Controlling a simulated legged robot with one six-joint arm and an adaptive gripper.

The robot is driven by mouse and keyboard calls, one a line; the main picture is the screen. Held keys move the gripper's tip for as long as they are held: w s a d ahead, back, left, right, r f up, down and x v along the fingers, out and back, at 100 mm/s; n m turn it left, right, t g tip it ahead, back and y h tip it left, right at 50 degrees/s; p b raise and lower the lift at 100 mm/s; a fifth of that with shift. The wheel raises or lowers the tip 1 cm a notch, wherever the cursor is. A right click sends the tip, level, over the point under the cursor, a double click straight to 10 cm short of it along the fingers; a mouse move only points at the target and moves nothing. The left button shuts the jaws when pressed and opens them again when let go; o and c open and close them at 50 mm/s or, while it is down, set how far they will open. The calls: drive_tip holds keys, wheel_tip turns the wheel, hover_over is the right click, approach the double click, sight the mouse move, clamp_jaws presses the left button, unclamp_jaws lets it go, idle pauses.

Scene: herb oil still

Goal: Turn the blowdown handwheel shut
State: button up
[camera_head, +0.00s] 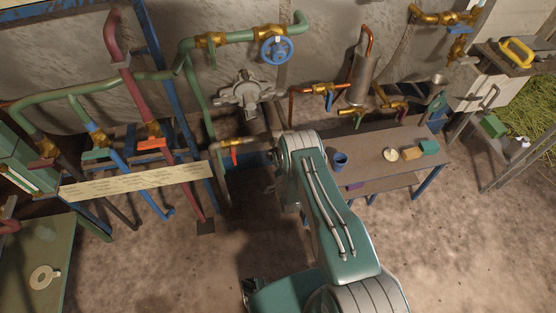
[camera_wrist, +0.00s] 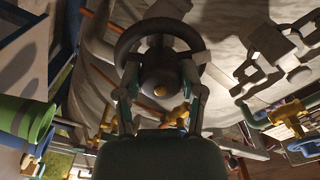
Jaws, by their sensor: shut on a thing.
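In the wrist view, a dark grey handwheel (camera_wrist: 122,47) with a thick round rim and a brass-coloured centre nut fills the upper middle. I take it as the blowdown handwheel; no label on it is readable. My gripper (camera_wrist: 160,78) is shut on it, with one finger on each side of the hub. The exact contact at the fingertips is in shadow. In the head view, my arm hides the gripper and this wheel. How far the wheel is turned cannot be told.
A blue handwheel (camera_head: 276,50) sits on the green pipe at the back. Right of my arm, a workbench (camera_head: 378,165) holds a blue mug (camera_head: 340,161) and small blocks. A pale labelled board (camera_head: 138,180) crosses the left pipes. Open floor lies in front.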

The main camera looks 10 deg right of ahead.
drive_tip(key=m, duration=0.5)
drive_tip(key=shift+w+d+r+m, duration=0.1)
drive_tip(key=shift+w+r+m, duration=0.1)
drive_tip(key=shift+w+m, duration=0.1)
drive_tip(key=m, duration=0.4)
drive_tip(key=shift+m, duration=0.4)
drive_tip(key=o, duration=1.1)
drive_tip(key=shift+f, duration=0.1)
drive_tip(key=shift+o, duration=0.2)
drive_tip(key=shift+s, duration=0.15)
drive_tip(key=shift+s, duration=0.3)
drive_tip(key=s, duration=1.1)
drive_tip(key=shift+f, duration=0.1)
